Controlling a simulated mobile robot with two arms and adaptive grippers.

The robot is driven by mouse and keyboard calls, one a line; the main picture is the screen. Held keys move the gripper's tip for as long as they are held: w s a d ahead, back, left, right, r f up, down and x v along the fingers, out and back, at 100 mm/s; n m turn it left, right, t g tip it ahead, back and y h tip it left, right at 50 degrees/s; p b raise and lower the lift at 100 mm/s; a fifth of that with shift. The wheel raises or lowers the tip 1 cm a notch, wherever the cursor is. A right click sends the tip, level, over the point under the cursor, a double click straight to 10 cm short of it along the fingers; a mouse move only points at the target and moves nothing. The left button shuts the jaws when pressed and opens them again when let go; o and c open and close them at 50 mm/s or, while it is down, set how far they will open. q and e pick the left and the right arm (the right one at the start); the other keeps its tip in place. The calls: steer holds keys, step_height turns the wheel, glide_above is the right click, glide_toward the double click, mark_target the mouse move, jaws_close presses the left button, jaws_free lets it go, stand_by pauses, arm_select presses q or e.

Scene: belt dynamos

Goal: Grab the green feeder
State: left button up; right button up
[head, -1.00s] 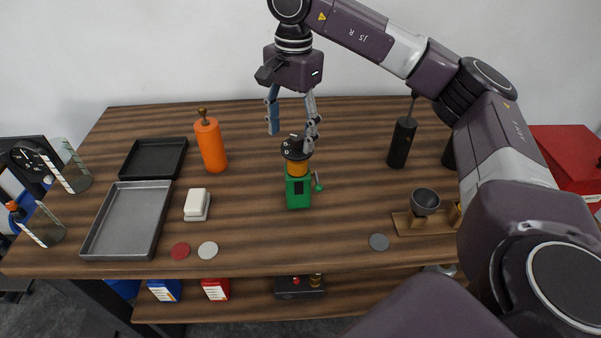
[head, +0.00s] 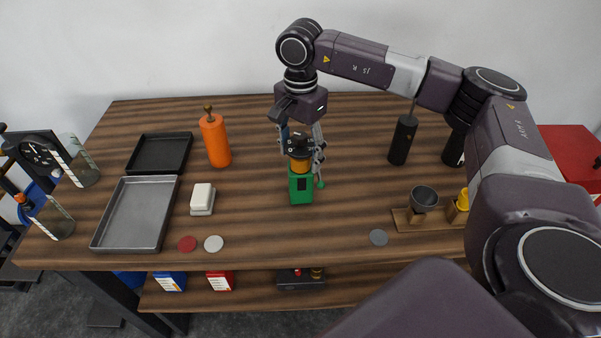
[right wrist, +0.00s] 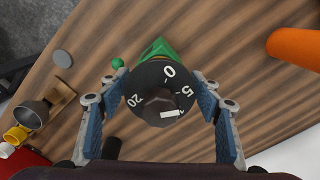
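The green feeder (head: 301,186) stands upright near the middle of the wooden table. It has a green base, an orange middle and a black numbered dial on top. My right gripper (head: 301,150) points down over it, with its fingers on either side of the upper part. In the right wrist view the feeder's dial (right wrist: 160,92) lies between the two open fingers, with gaps on both sides. The green base shows behind the dial, with a green knob (right wrist: 117,63) to its side. My left gripper is not in view.
An orange bottle (head: 214,140), a black tray (head: 160,153), a grey tray (head: 135,246) and a white block (head: 202,197) are to the left. A dark grinder (head: 402,140) and a wooden stand with a grey cup (head: 424,198) are to the right. Table around the feeder is clear.

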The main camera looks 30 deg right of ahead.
steer(key=c, duration=1.5)
steer(key=shift+r, duration=0.1)
jaws_close()
steer(key=shift+r, duration=0.1)
